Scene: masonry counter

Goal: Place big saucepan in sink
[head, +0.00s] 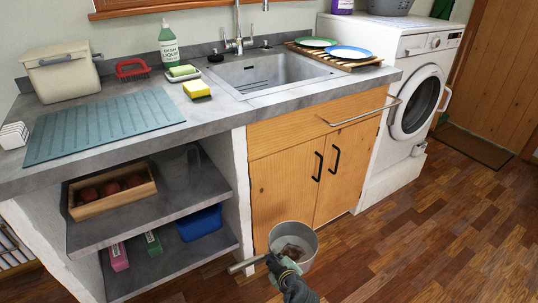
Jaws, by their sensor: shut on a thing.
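The big saucepan (308,240) is a grey metal pot with a long handle (245,265) pointing left. It is held low in front of the wooden cabinet doors, below counter height, and something brownish shows inside it. My gripper (284,266) is shut on the saucepan at its near left side, close to where the handle meets the pot. The fingertips are partly hidden against the pot. The sink (262,72) is a grey basin set in the counter, with a tap (238,42) behind it. The visible part of the basin looks empty.
The wooden floor (420,220) at right is clear.

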